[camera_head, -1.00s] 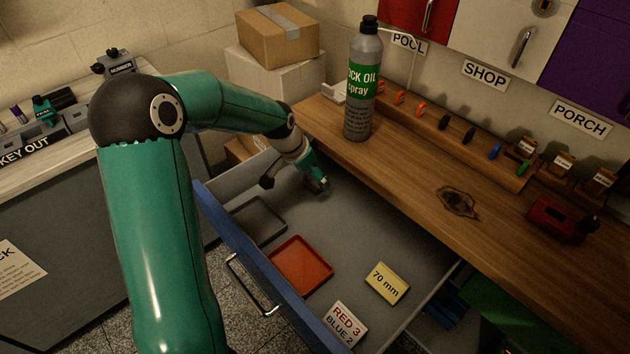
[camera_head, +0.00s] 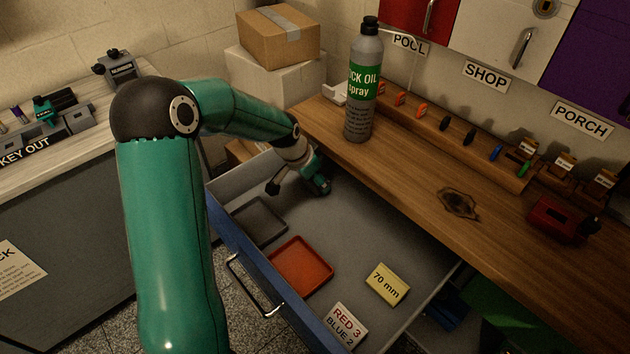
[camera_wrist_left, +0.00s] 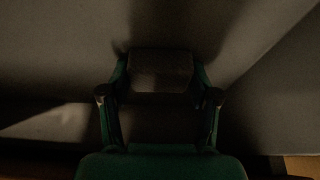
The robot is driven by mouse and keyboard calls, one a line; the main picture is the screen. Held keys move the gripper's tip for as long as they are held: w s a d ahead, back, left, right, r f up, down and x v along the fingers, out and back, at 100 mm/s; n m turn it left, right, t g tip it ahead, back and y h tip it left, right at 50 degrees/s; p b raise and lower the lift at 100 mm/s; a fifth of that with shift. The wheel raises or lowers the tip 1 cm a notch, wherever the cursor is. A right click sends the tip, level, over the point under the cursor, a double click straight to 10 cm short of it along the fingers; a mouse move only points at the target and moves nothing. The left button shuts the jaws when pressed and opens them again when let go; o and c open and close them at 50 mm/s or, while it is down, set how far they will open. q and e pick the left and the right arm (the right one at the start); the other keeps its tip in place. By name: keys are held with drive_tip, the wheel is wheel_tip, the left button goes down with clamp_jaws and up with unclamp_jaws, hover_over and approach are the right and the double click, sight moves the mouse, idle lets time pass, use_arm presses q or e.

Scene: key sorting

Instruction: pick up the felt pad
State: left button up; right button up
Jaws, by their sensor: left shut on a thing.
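The felt pad (camera_wrist_left: 160,72) looks like a dark grey, roughly rectangular block in the left wrist view. It sits between the two fingers of my left gripper (camera_wrist_left: 160,94), which is shut on it. In the head view my left gripper (camera_head: 318,186) is low inside the open drawer (camera_head: 345,225), at its back left corner. The pad cannot be made out there, hidden by the gripper. Whether it touches the drawer floor I cannot tell. My right gripper is not in view.
The drawer also holds a dark grey tray (camera_head: 259,222), an orange tray (camera_head: 302,266), a yellow 70 mm block (camera_head: 387,284) and a RED 3 BLUE 2 card (camera_head: 346,325). A spray can (camera_head: 362,90) stands on the wooden bench (camera_head: 415,180) above. The drawer's middle floor is clear.

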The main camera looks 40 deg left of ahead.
use_arm(q)
drive_tip(key=shift+r, duration=0.15)
drive_tip(key=shift+s+d+r, duration=0.15)
drive_tip(key=shift+r, duration=0.35)
wheel_tip(320, 180, up, 6)
drive_tip(key=shift+s+d+r, duration=0.1)
drive_tip(key=shift+s, duration=0.05)
drive_tip(key=s+d, duration=0.4)
drive_tip(key=s, duration=0.1)
drive_tip(key=s+d+b, duration=0.1)
drive_tip(key=s+d, duration=0.3)
drive_tip(key=s, duration=0.1)
drive_tip(key=s+d+b, duration=0.1)
drive_tip(key=s+d, duration=0.3)
drive_tip(key=shift+s+d+f, duration=0.2)
drive_tip(key=shift+s, duration=0.2)
